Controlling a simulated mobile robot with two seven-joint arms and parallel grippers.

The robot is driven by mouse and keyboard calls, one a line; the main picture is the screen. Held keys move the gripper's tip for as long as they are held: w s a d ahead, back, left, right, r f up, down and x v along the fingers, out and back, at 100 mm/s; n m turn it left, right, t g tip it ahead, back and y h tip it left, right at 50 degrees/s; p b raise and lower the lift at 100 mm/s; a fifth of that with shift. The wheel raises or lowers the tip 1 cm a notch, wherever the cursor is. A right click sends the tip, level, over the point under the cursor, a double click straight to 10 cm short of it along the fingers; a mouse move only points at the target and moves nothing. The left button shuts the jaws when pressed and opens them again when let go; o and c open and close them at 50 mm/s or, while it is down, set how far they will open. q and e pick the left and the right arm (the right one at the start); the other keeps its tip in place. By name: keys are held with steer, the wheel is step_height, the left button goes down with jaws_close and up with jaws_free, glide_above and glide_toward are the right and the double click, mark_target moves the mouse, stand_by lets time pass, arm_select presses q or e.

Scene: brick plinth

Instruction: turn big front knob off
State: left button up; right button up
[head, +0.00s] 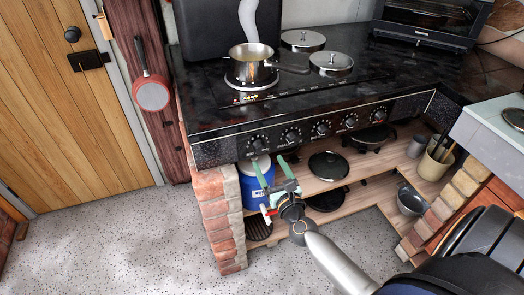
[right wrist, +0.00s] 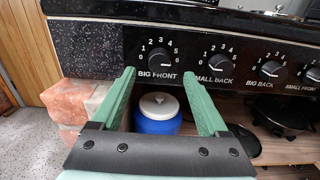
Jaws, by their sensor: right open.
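The big front knob (right wrist: 158,60) is a round black knob on the black stove panel, with white numbers 0 to 6 around it and "BIG FRONT" printed below. Its pale mark seems to point right, near the 6. In the head view it is the leftmost knob (head: 258,143). My right gripper (head: 271,170) is open and empty, just below and in front of this knob. In the right wrist view its green fingers (right wrist: 163,80) stand to either side below the knob, apart from it. My left gripper is not in view.
More knobs (right wrist: 218,63) continue to the right. A steaming pot (head: 251,65) stands on the front left burner, handle pointing right. A blue container (head: 252,188) sits on the shelf behind my right gripper. Brick pillars (head: 222,215) flank the shelves; open floor lies left.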

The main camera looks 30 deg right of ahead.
mark_target(261, 149)
steer(key=x, duration=0.6)
steer(key=shift+a, duration=0.1)
jaws_close()
stand_by(0.6)
